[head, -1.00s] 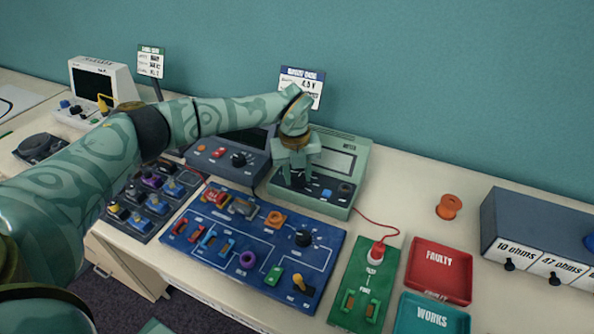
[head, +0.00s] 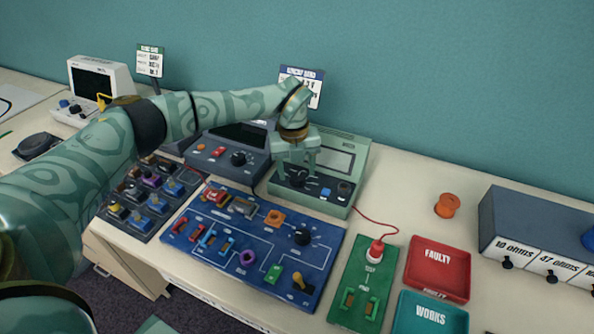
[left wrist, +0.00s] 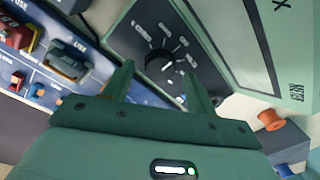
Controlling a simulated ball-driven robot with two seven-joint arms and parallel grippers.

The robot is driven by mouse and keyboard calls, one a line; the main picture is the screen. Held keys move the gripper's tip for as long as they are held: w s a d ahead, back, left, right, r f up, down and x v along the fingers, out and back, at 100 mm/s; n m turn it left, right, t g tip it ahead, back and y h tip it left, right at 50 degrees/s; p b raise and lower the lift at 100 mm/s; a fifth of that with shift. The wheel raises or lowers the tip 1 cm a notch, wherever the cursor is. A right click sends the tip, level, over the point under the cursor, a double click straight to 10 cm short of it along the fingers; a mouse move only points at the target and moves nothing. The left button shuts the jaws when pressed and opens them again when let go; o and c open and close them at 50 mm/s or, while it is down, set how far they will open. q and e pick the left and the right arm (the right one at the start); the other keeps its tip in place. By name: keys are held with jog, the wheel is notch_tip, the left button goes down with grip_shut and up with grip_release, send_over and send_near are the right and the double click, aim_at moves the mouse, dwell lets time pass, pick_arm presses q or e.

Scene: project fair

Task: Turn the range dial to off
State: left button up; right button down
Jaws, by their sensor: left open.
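The green meter (head: 352,148) stands at the back of the bench. Its black range dial (left wrist: 160,66) is round, with a short pale pointer mark, on a dark panel with small white labels around it, too small to read surely. My left gripper (head: 297,172) is open over the meter's front panel. In the left wrist view, the dial lies just ahead of and between the two fingertips of the left gripper (left wrist: 159,72). I cannot tell whether the fingers touch it. The head view shows the dial partly covered by the gripper. My right gripper is not in view.
A blue circuit board (head: 205,256) lies in front of the meter. A green tester (head: 362,262) with a red cable, a red tray (head: 440,252) and a teal tray (head: 428,312) stand to the right. An orange spool (head: 447,205) sits on clear bench.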

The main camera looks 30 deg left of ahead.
aim_at(293, 177)
pick_arm(q)
notch_tip(293, 177, up, 15)
jog(key=p, duration=0.2)
jog(key=shift+s+a, duration=0.25)
jog(key=shift+a, duration=0.05)
jog(key=shift+f, duration=0.15)
